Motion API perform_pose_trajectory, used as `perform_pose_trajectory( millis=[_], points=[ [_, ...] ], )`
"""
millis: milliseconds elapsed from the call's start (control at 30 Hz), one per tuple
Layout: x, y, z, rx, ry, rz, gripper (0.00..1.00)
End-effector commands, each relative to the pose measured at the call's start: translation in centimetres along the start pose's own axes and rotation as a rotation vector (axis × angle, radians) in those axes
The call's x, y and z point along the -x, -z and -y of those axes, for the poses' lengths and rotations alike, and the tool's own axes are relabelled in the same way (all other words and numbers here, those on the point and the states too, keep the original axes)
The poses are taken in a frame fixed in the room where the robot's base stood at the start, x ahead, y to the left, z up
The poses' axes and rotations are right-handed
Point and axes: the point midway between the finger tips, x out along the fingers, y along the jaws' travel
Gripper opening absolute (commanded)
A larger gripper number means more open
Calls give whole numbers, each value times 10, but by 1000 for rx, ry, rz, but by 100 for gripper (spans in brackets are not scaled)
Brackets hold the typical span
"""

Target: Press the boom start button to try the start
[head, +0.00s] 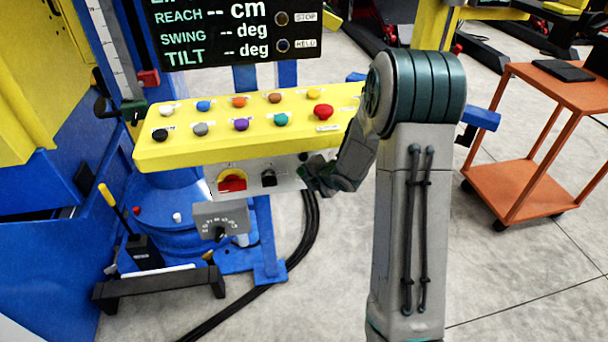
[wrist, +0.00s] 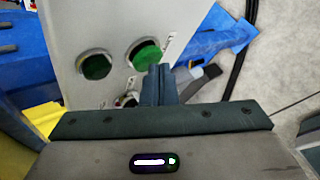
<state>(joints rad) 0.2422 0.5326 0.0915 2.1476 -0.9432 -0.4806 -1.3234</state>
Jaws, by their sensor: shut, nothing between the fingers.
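In the wrist view, a pale panel carries two green push buttons in round collars. The left green button (wrist: 96,66) looks darker and the right green button (wrist: 147,55) looks brighter. Small labels beside them are too small to read, so I cannot tell which is boom start. My gripper (wrist: 161,72) is shut and empty. Its tips overlap the lower right edge of the right green button; I cannot tell if they touch. In the head view my gripper (head: 308,177) is at the right end of the pale front panel (head: 250,185) and hides the buttons there.
Above the panel, a yellow console (head: 180,153) holds several coloured knobs. A red-and-yellow switch (head: 232,180) and a black knob (head: 268,178) sit left of my gripper. A grey dial box (head: 221,218) hangs below. Black cables (head: 308,225) run down to the floor.

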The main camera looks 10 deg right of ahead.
Motion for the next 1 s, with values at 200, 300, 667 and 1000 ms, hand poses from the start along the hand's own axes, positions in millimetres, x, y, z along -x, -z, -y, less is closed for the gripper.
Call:
perform_pose_trajectory(
  millis=[200,300,667,1000],
  points=[
    [7,6,7,0,0,1,0],
    [10,7,8,0,0,1,0],
    [13,9,11,0,0,1,0],
    [36,26,28,0,-1,2,0]
  ],
)
